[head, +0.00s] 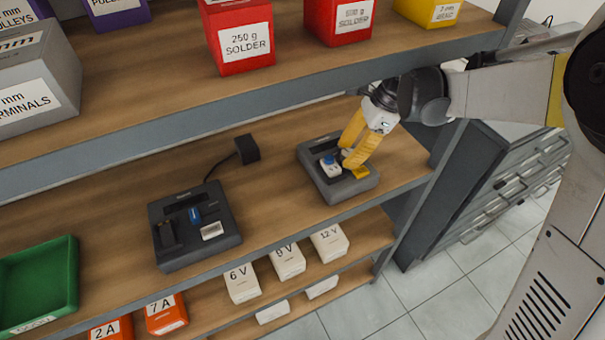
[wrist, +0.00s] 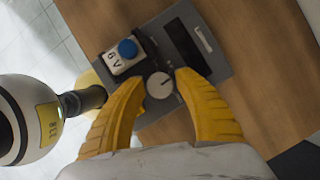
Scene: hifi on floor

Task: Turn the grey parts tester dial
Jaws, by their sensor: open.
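The grey parts tester (head: 312,152) sits on the middle wooden shelf, toward its right end. Its round, light dial (wrist: 160,86) with a dark pointer mark shows in the wrist view. My gripper (head: 356,160) is over the tester with its yellow fingers pointing down. In the wrist view my gripper (wrist: 160,82) is open, with one finger on each side of the dial. I cannot tell whether the fingers touch it. A white 6 V block with a blue round top (wrist: 127,49) sits on the tester beside the dial; it also shows in the head view (head: 329,165).
A darker device (head: 195,250) with a black plug-like adapter (head: 247,149) stands left on the same shelf. A green tray (head: 40,280) is farther left. The upper shelf (head: 300,75) with red solder bins runs above. White voltage boxes (head: 287,262) sit below. A drawer cabinet (head: 485,190) stands right.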

